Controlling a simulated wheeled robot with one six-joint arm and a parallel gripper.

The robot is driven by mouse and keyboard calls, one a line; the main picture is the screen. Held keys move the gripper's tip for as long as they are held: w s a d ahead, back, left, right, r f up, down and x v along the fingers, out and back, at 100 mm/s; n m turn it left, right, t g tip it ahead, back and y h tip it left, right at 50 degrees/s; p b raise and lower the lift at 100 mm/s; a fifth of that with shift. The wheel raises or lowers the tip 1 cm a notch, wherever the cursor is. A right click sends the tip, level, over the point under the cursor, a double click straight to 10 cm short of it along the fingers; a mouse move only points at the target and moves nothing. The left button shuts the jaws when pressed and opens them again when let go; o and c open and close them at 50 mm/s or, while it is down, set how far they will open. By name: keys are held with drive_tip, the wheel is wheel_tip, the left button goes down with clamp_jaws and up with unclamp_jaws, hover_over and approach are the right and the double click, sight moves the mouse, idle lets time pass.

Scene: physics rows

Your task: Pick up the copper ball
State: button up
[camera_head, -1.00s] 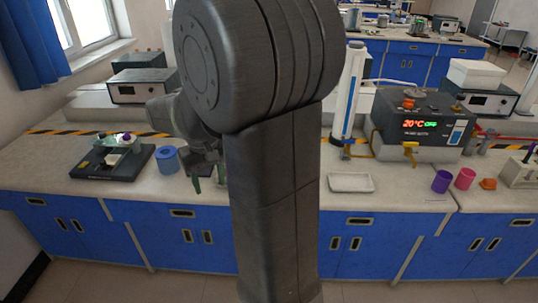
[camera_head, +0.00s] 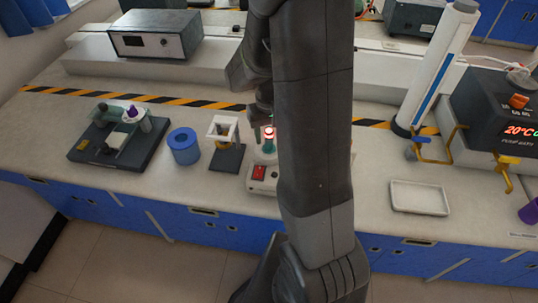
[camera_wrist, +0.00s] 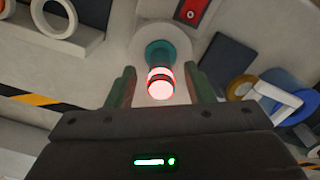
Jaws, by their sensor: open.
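I cannot make out a plain copper ball in either view. In the wrist view, a rounded pink-white glowing piece with red bands (camera_wrist: 160,84) sits at the end of a teal post (camera_wrist: 158,52), between the fingers of my gripper (camera_wrist: 160,74). The fingers are open, with a gap on each side of it. In the head view, the glowing piece (camera_head: 269,133) tops a green post on a white base with a red switch (camera_head: 259,172). My gripper (camera_head: 262,108) is just above it, partly hidden by my arm.
Left of the base stand a white frame on a black stand (camera_head: 223,126), a blue ring-shaped roll (camera_head: 184,147) and a dark board with small parts (camera_head: 117,142). A white tray (camera_head: 419,198) lies right of my arm. A grey instrument box (camera_head: 155,37) stands behind. The bench front is mostly clear.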

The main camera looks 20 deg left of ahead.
drive_tip(key=shift+s+f, duration=0.1)
drive_tip(key=shift+f, duration=0.9)
drive_tip(key=c, duration=1)
wheel_tip(320, 180, up, 11)
drive_tip(key=shift+r, duration=0.1)
drive_tip(key=shift+r+p, duration=0.55)
drive_tip(key=shift+p, duration=0.1)
drive_tip(key=shift+f, duration=0.1)
